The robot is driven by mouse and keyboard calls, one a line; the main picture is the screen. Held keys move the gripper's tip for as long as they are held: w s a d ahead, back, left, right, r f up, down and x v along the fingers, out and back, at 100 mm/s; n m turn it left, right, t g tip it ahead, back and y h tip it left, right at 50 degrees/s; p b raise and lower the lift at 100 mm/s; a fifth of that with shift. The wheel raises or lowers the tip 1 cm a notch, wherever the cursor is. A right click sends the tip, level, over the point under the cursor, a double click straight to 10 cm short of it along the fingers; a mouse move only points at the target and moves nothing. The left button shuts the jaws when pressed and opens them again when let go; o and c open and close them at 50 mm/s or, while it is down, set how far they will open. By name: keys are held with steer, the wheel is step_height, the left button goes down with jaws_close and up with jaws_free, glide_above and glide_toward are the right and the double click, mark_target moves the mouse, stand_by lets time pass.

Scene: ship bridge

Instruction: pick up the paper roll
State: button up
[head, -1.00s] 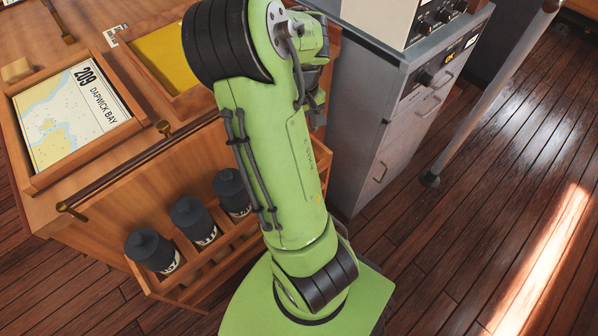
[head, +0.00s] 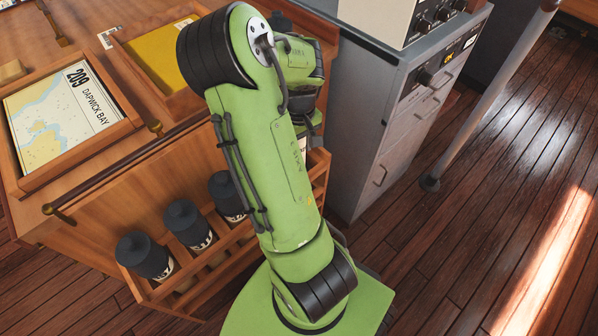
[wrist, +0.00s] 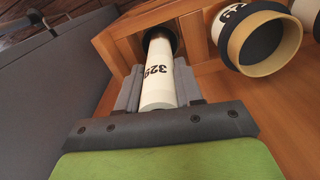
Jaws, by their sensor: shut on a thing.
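The paper roll (wrist: 158,92) is a white cylinder marked "325" in the wrist view. My gripper (wrist: 158,76) is shut on it, with one grey finger on each side. The roll's far end meets a dark round piece beside the wooden rack (wrist: 198,38). I cannot tell whether the roll is clear of the rack. In the head view my green arm hides the gripper and most of what it holds.
Several dark-capped canisters, one here (head: 145,255), stand in the rack on the chart table's side. An open cream tube (wrist: 258,38) is right of the roll. A grey cabinet (head: 365,120) stands close to the right. Open wooden floor (head: 480,230) lies beyond.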

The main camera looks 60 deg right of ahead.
jaws_close()
step_height(320, 180, up, 33)
steer(key=p, duration=1.6)
steer(key=shift+r, duration=0.2)
